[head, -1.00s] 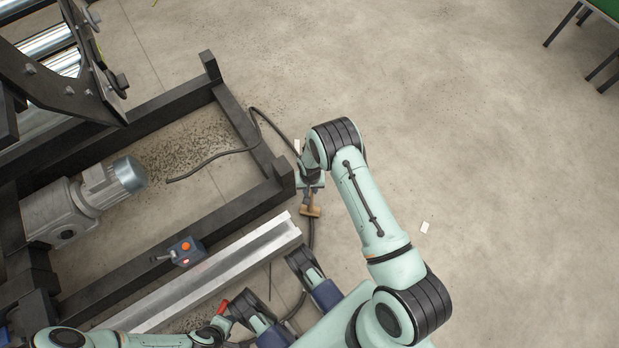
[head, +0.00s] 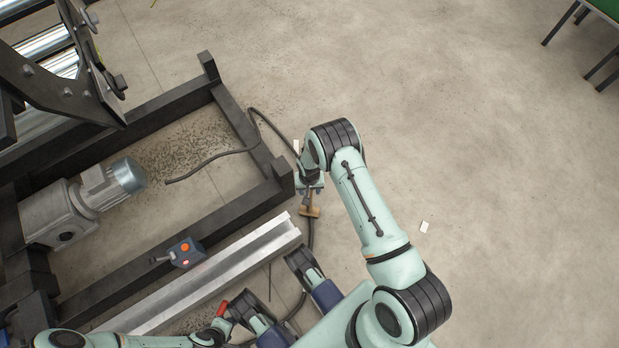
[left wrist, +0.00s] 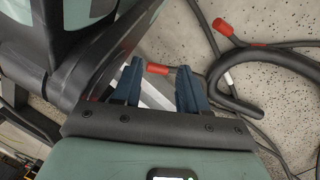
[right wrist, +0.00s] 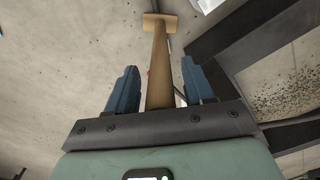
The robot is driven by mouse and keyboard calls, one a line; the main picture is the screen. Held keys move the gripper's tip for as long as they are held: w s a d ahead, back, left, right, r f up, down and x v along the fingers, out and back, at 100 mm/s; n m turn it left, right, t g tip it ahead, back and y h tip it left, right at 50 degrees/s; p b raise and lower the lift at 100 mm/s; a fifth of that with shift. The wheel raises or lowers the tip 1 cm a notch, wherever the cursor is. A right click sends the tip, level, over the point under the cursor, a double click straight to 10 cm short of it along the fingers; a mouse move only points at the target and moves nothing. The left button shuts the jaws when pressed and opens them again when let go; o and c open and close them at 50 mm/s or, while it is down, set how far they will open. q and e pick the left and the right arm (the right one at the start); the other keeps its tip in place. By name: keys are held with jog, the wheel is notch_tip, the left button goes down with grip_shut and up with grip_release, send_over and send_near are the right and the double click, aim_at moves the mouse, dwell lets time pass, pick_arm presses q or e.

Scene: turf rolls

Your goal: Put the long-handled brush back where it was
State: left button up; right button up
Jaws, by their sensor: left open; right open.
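The long-handled brush (head: 311,211) has a tan block head and a wooden handle. In the head view its handle runs up to my right gripper (head: 310,189). In the right wrist view the handle (right wrist: 159,85) lies between the two blue fingers of my right gripper (right wrist: 159,68), which are open with gaps on both sides. The brush head (right wrist: 160,20) is beyond the fingertips. My left gripper (left wrist: 160,70) is open, with a red cable end (left wrist: 157,69) showing beyond its fingers; whether they touch is unclear. In the head view the red piece (head: 222,308) is near my left arm.
A dark steel frame (head: 170,222) fills the left, with a grey motor (head: 70,208) inside. A control box (head: 184,251) with an orange button sits by a light metal beam (head: 215,277). A black cable (head: 215,156) lies on the floor. Floor at the right is mostly clear.

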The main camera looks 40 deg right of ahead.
notch_tip(320, 180, up, 12)
jog(key=p, duration=0.3)
jog(key=shift+f, duration=0.1)
pick_arm(q)
jog(key=w+d+r+t, duration=0.1)
jog(key=w+r+t, duration=0.1)
jog(key=w+r, duration=0.4)
jog(key=shift+w, duration=0.15)
pick_arm(e)
jog(key=s+a+f+n+t+y, duration=0.1)
jog(key=s+a+n+t, duration=0.1)
jog(key=s+a, duration=1)
jog(key=shift+s+f+t+y, duration=0.25)
jog(key=shift+s+t+y, duration=0.2)
jog(key=shift+s, duration=0.5)
pick_arm(q)
jog(key=shift+d, duration=0.1)
